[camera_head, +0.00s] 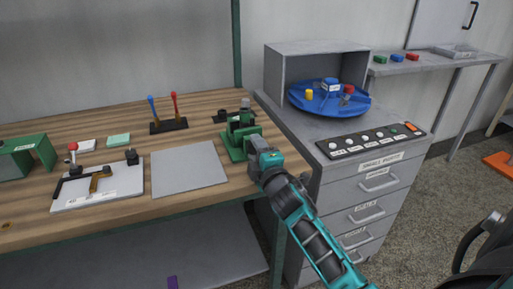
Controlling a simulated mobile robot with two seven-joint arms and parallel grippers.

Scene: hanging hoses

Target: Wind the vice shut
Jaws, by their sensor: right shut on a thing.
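The green vice (238,138) stands on the wooden workbench near its right front corner. My right gripper (258,150) is at the front of the vice, on its handle side. It is shut on the vice handle, which the gripper mostly hides. The gap between the vice jaws is too small to judge from here. My left gripper is not in view.
A grey plate (188,165) lies left of the vice, with a small jig board (97,188) beyond it. Two levers (168,112) stand behind. A grey drawer cabinet (345,190) with a blue turntable (328,98) and a button panel (372,139) is close on the right.

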